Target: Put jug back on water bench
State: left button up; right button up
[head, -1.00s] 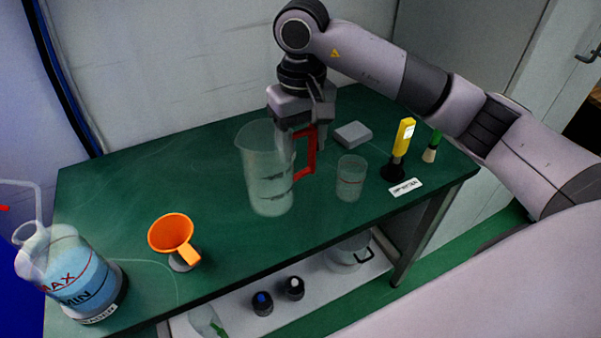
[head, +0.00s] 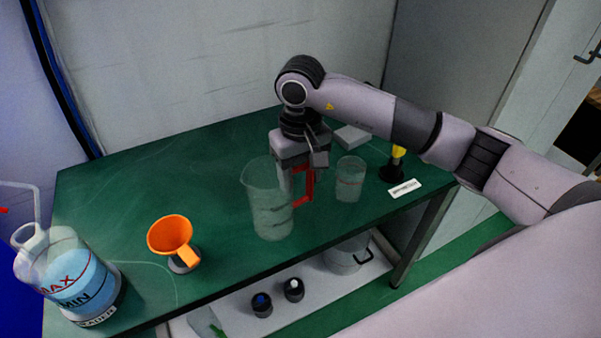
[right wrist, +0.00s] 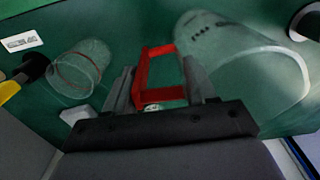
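The clear jug (head: 268,208), with dark markings and a red handle (head: 309,184), is upright at the middle of the green bench (head: 225,145). Its base is at or just above the bench top; I cannot tell if it touches. My right gripper (head: 303,166) comes down from above, shut on the red handle. In the right wrist view the fingers (right wrist: 160,85) lie on both sides of the handle (right wrist: 163,97), and the jug (right wrist: 235,65) is to the right. My left gripper is not in view.
A clear beaker (head: 350,181) stands close right of the jug. An orange funnel (head: 171,235) and a blue-liquid bottle (head: 75,275) are at the left. A white label (head: 404,188), yellow device (head: 397,155) and grey box (head: 352,136) are at the right. The bench's left-middle is clear.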

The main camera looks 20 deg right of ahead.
jog(key=o, duration=0.4)
jog(key=shift+c, duration=0.2)
notch_tip(320, 180, up, 12)
jog(key=shift+r, duration=0.2)
dwell(0.5)
